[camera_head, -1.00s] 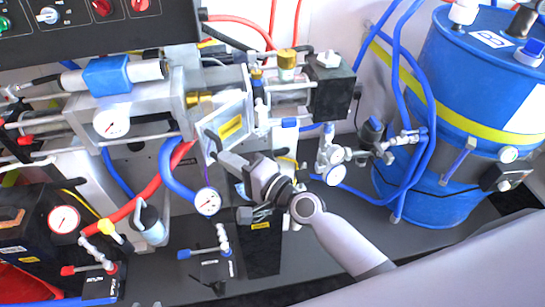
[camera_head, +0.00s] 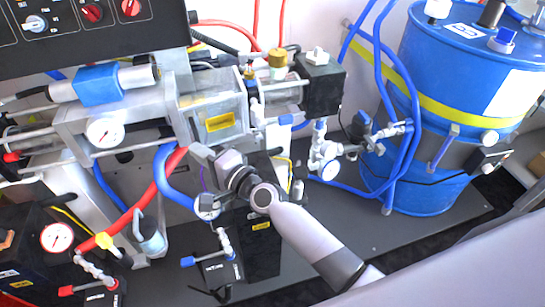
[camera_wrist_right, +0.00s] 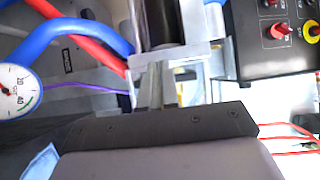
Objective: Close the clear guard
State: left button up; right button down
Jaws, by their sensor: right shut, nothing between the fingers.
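The clear guard (camera_head: 218,112) is a see-through panel with a yellow label (camera_head: 221,122), in the middle of the machine in the head view. It now stands close against the machine's front, between the metal blocks. My right gripper (camera_head: 198,151) is just below the guard's lower left edge. In the right wrist view the shut fingers (camera_wrist_right: 156,85) point at the metal frame, with nothing between them. I cannot tell whether the fingertips touch the guard. My left gripper does not show.
A blue drum (camera_head: 430,110) with blue hoses stands at the right. Pressure gauges (camera_head: 105,132), a red hose (camera_head: 150,195) and a blue hose (camera_head: 172,180) crowd the area around the guard. A black control panel (camera_head: 80,30) is at the upper left.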

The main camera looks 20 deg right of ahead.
jog(key=shift+b+x, duration=0.35)
jog(key=shift+x, duration=0.9)
jog(key=shift+d, duration=0.1)
